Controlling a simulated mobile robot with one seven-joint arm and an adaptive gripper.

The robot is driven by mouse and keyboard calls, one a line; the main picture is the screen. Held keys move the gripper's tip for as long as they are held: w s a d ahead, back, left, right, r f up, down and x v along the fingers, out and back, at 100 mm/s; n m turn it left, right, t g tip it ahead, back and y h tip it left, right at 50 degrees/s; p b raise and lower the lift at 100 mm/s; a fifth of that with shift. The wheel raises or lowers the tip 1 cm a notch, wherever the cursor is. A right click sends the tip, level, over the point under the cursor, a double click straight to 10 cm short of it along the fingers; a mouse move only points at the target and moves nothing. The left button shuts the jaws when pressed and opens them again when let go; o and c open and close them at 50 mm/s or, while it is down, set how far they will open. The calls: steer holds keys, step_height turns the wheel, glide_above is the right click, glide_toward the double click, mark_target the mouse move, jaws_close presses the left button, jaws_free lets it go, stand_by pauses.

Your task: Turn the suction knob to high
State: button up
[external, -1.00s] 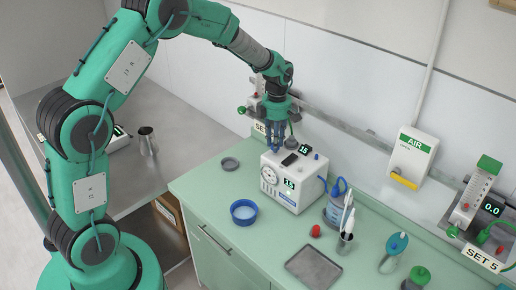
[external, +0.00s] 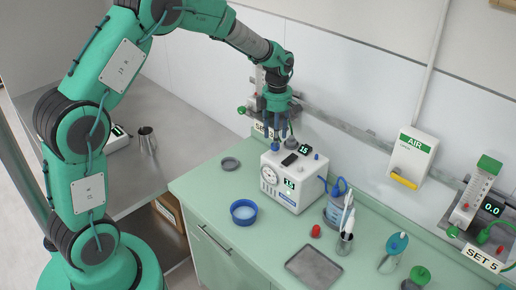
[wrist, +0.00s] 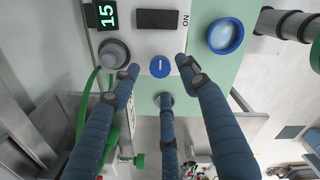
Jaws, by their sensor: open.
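The suction unit is a white box (external: 307,191) on the green counter, with a gauge on its front and a lit display reading 15. In the wrist view, a blue knob (wrist: 160,66) with a short white mark sits on the unit's top. The mark runs up and down the picture; I cannot read any scale. A grey round cap (wrist: 113,53), a black switch (wrist: 158,19) and a second 15 display (wrist: 100,15) are beside it. My gripper (external: 277,135) hangs above the knob, its blue fingers (wrist: 160,80) spread, empty and apart from it.
A blue bowl (external: 243,211) and a grey dish (external: 230,163) stand left of the unit. A jar (external: 334,212), a red cap (external: 316,231), a cup of instruments (external: 345,243) and a metal tray (external: 313,268) lie to the right. A wall rail (external: 345,127) runs behind.

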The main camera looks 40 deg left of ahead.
step_height(320, 180, up, 9)
steer(key=shift+f, duration=0.15)
stand_by(0.5)
steer(key=s+d+r+m+t+b, duration=0.1)
steer(key=s+r+m+b, duration=0.1)
steer(key=s+r+m, duration=0.35)
steer(key=s+d+r+m+t+b, duration=0.1)
steer(key=s+d+r+m+b, duration=0.15)
steer(key=s, duration=0.55)
steer(key=s+d+r+m+t+b, duration=0.1)
steer(key=s+r+m+b, duration=0.15)
steer(key=s+m, duration=0.35)
steer(key=s+d+f+m+t+b, duration=0.1)
steer(key=s+f+m+b, duration=0.1)
steer(key=s+m, duration=0.4)
steer(key=s+d+f+m+t+b, duration=0.1)
steer(key=s+m, duration=0.6)
steer(key=s, duration=0.9)
steer(key=shift+f+t+b, duration=0.3)
steer(key=shift+f+b, duration=0.45)
